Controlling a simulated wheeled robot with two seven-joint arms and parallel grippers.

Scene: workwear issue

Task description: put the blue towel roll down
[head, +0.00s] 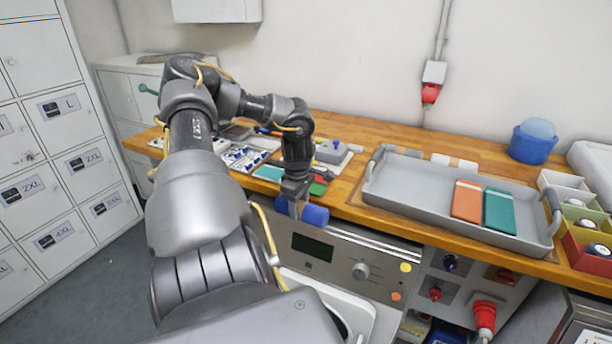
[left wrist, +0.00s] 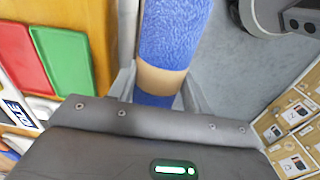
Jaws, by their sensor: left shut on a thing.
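The blue towel roll (head: 315,215) has a tan band around it. My left gripper (head: 293,197) is shut on it and holds it in front of the wooden counter's front edge, beside the oven-like appliance's top. In the left wrist view the roll (left wrist: 174,40) runs up between the two fingers of the left gripper (left wrist: 160,92), and grey floor shows beside it. The roll's far end is cut off there. My right gripper is not in view.
The wooden counter (head: 345,190) carries a grey tray (head: 400,200) with an orange and a teal folded item. Red and green flat pieces (left wrist: 62,58), cards and small items crowd its left part. A blue tub (head: 532,146) stands at the right. Lockers (head: 62,102) line the left.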

